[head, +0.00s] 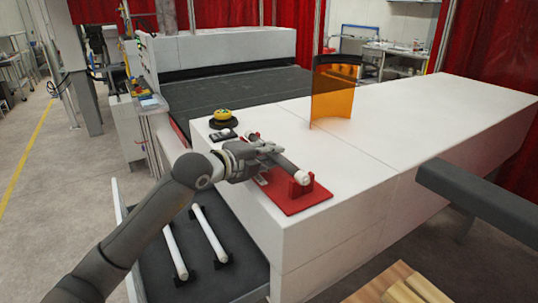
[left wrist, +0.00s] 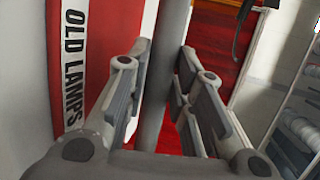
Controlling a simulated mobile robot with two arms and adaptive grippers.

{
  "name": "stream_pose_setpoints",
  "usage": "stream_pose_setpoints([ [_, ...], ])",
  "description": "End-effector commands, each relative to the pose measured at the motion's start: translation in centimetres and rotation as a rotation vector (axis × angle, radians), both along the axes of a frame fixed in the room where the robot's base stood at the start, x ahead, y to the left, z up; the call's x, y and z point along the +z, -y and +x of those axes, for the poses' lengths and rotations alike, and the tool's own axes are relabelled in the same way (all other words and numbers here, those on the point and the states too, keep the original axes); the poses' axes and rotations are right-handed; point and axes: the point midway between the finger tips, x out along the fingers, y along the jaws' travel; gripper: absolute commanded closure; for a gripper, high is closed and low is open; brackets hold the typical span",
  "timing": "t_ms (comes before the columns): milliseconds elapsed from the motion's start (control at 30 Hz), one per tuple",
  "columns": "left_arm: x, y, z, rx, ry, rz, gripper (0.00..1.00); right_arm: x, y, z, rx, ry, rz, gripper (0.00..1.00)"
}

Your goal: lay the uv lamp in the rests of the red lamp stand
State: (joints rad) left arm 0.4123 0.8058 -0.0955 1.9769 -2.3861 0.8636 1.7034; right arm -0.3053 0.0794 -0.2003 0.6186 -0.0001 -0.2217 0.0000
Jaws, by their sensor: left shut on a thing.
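The uv lamp (head: 288,167) is a grey tube with a white end cap at its near end. My left gripper (head: 268,151) is shut on it near the middle. In the left wrist view the grey tube (left wrist: 160,75) passes between the two fingers of my left gripper (left wrist: 165,100). The red lamp stand (head: 310,202) lies on the white bench top, with the lamp lined up along it. The near end is at a red rest; I cannot tell whether the lamp is seated or just above. My right gripper is out of the picture.
A white label reading "OLD LAMPS" (left wrist: 75,50) shows beside the tube. A yellow and black round object (head: 222,116) stands behind the stand. An orange curved shield (head: 334,97) stands farther back. White tubes (head: 209,235) lie in the dark tray below. The bench's right part is clear.

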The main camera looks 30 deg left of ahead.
Motion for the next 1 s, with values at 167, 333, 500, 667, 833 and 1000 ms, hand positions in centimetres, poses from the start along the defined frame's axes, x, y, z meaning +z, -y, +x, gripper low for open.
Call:
stream_pose_setpoints([
  [167, 0.1, 0.0, 0.0, 0.000, 0.001, 0.000, 0.71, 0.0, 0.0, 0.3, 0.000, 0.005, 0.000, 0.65],
  [333, 0.1, 0.0, 0.0, 0.000, 0.001, 0.000, 0.52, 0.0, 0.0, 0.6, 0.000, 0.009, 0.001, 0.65],
  [500, 0.1, 0.0, 0.0, 0.000, 0.001, 0.000, 0.52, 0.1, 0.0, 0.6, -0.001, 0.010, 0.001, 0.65],
  [667, 0.0, 0.0, -0.2, 0.000, -0.001, 0.000, 0.52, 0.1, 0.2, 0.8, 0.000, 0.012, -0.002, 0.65],
  [833, 0.3, -0.4, -1.5, -0.001, -0.001, 0.000, 0.52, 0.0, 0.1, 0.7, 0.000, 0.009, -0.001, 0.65],
  [1000, 1.0, -1.0, -4.2, -0.001, -0.001, 0.001, 0.52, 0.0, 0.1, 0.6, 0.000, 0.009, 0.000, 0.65],
])
